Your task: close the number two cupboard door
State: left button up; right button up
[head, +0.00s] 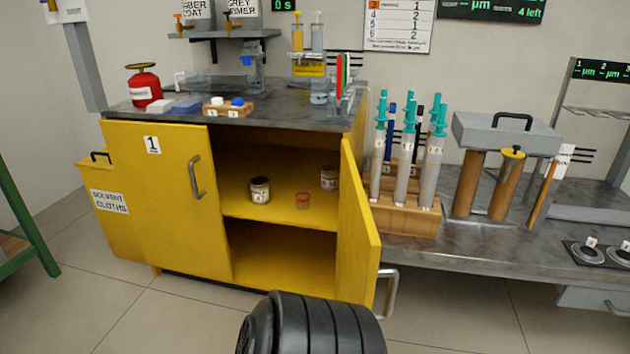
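The yellow cupboard (240,215) stands under a grey worktop. Its right-hand door (357,225) is swung wide open towards me, with its inner face in view. No number shows on it; its outer face is turned away. Its metal handle (388,290) sticks out on the right, low near the free edge. The left door (165,200), labelled 1, appears shut. A black ribbed part at the bottom centre looks like part of my arm, below the open door. Neither of my grippers is in view.
Inside the cupboard are two jars (260,190) and a small red-rimmed pot (302,200) on the shelf. A grey bench (470,245) with a wooden syringe rack (400,215) stands right of the open door. Floor in front of the cupboard is clear.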

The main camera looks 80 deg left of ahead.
aim_at(360, 245)
jog(key=i+u, duration=0.15)
jog(key=u, duration=0.3)
jog(key=i+u, duration=0.15)
jog(key=u, duration=0.35)
jog(key=i+u, duration=0.1)
jog(key=u, duration=0.35)
jog(key=i+l+u, duration=0.1)
jog(key=u, duration=0.35)
jog(key=i+l+u, duration=0.15)
jog(key=u, duration=0.3)
jog(key=l+u, duration=0.15)
jog(key=u, duration=0.35)
jog(key=i+l+u, duration=0.35)
jog(key=u, duration=0.2)
jog(key=k+l+z, duration=0.15)
jog(key=k, duration=0.15)
jog(key=k+l+z, duration=0.2)
jog(key=k+j, duration=0.05)
jog(key=j, duration=0.05)
